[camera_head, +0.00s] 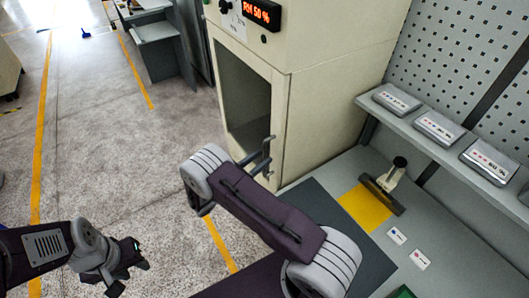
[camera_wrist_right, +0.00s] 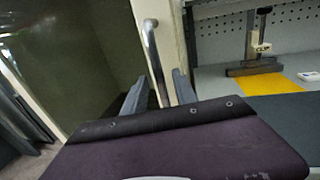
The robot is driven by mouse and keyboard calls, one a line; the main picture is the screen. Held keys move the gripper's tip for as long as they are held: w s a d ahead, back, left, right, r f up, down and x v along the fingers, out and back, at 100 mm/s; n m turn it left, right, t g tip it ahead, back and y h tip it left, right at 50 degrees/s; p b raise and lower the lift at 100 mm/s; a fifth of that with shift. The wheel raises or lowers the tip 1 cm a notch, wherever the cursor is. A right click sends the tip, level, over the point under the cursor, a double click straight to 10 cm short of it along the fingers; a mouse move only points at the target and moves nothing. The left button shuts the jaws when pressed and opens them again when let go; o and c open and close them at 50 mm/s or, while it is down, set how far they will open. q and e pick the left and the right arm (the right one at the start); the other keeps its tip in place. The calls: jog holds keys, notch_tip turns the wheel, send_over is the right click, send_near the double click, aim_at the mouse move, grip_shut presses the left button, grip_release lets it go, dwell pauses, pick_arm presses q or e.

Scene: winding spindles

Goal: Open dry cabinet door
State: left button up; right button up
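The cream dry cabinet (camera_head: 335,95) stands at the top centre of the head view. Its door, with a dark window (camera_head: 243,95), looks shut. The grey bar handle (camera_head: 267,152) is on the door's right edge. In the right wrist view, the handle (camera_wrist_right: 153,55) runs down between the two fingers of my right gripper (camera_wrist_right: 160,90). These fingers are apart, with gaps beside the bar. In the head view my right arm partly hides this gripper. My left gripper (camera_head: 130,267) is at the lower left, away from the cabinet; its finger opening is unclear.
A grey workbench (camera_head: 455,270) adjoins the cabinet on the right, with a dark mat, a yellow patch and a small stand (camera_head: 385,190). A shelf (camera_head: 420,140) above it holds several grey boxes. The floor (camera_head: 110,140) left of the cabinet is largely clear.

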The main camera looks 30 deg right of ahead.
jog(key=shift+x, duration=1.1)
grip_shut()
dwell(0.6)
